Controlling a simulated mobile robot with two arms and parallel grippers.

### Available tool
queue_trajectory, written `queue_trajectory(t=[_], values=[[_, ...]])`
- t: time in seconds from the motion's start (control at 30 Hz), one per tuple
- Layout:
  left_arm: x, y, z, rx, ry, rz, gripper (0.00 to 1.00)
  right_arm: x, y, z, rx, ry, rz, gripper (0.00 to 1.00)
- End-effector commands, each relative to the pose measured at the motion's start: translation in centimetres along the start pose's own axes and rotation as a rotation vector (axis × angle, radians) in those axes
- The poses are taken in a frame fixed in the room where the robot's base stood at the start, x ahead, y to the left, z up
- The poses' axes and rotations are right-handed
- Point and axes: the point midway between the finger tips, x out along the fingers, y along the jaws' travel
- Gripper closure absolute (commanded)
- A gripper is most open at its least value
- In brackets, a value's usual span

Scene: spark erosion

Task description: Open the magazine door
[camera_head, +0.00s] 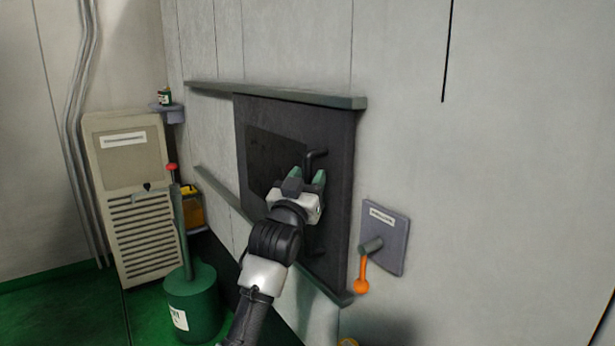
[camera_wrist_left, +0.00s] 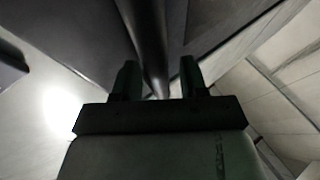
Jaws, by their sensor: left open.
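The magazine door (camera_head: 338,140) is a dark grey sliding panel with a darker window, set between an upper and a lower rail on the pale wall. A black vertical bar handle (camera_head: 316,157) stands out near its right edge. My left gripper (camera_head: 309,182) is open at the handle, with its green fingertips by the bar. In the left wrist view the handle bar (camera_wrist_left: 150,45) runs between the two open fingers (camera_wrist_left: 158,82), and I cannot tell whether they touch it. The handle's middle is hidden behind my gripper. My right gripper is not in view.
The upper rail (camera_head: 275,93) extends left past the door. A grey plate (camera_head: 391,237) with an orange-handled lever (camera_head: 362,277) is on the wall right of the door. A green canister (camera_head: 192,303) and a beige vented cabinet (camera_head: 127,190) stand at left. The wall at right is clear.

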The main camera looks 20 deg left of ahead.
Motion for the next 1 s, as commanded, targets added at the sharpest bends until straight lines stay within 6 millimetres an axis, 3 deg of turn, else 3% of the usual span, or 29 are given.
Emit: queue_trajectory(t=[0.23, 0.5, 0.83, 1.0], values=[[0.1, 0.0, 0.0, 0.000, 0.000, 0.000, 0.58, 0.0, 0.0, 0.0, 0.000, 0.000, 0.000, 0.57], [0.0, 0.0, 0.0, 0.000, 0.000, 0.000, 1.00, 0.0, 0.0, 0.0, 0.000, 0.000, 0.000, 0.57], [0.2, -0.2, 0.1, 0.000, -0.001, 0.000, 1.00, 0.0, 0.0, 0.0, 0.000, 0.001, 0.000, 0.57], [1.0, -1.6, 0.2, 0.004, 0.000, -0.003, 1.00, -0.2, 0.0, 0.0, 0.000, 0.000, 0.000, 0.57]])
